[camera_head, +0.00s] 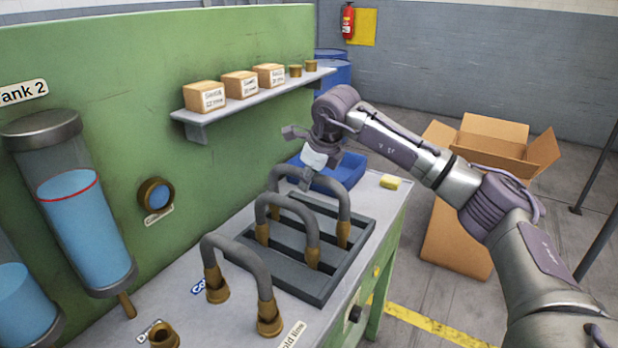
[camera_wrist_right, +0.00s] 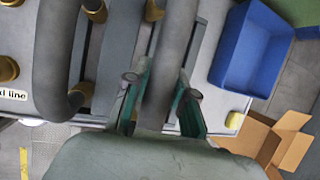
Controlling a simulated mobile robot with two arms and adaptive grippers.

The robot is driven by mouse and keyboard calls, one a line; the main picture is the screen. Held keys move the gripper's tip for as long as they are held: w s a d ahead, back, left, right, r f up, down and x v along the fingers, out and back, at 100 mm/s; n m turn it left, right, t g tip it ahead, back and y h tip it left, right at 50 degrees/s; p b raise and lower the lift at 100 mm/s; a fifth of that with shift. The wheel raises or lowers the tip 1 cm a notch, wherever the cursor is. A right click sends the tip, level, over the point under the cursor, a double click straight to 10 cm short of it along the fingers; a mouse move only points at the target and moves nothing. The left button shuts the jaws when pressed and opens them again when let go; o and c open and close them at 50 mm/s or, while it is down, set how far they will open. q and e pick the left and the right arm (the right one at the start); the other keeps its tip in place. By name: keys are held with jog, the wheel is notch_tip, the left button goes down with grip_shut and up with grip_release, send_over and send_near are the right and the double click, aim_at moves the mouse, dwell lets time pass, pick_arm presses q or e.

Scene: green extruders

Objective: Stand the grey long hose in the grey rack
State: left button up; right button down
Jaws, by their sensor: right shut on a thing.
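The grey rack (camera_head: 280,273) lies on the worktop, a dark frame with bars and slots. A grey arched hose with brass ends (camera_head: 343,203) stands upright at its far side. My right gripper (camera_head: 307,174) is over the top of this arch and shut on it. In the right wrist view the hose (camera_wrist_right: 172,60) runs between the two fingers (camera_wrist_right: 160,92). Its far lower end is partly hidden. A second grey hose (camera_head: 300,212) stands upright in the rack, nearer. A third (camera_head: 250,258) stands on the worktop in front of the rack. My left gripper is not in view.
A blue bin (camera_head: 345,170) and a yellow sponge (camera_head: 390,182) are beyond the rack. A shelf (camera_head: 200,122) with small boxes juts from the green panel at left. An open carton (camera_head: 455,240) stands right of the bench. A brass fitting (camera_head: 163,335) is at the front.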

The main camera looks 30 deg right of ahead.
jog(key=shift+f+b, duration=0.4)
jog(key=shift+f, duration=0.25)
jog(key=c, duration=0.9)
grip_release()
jog(key=v, duration=1.2)
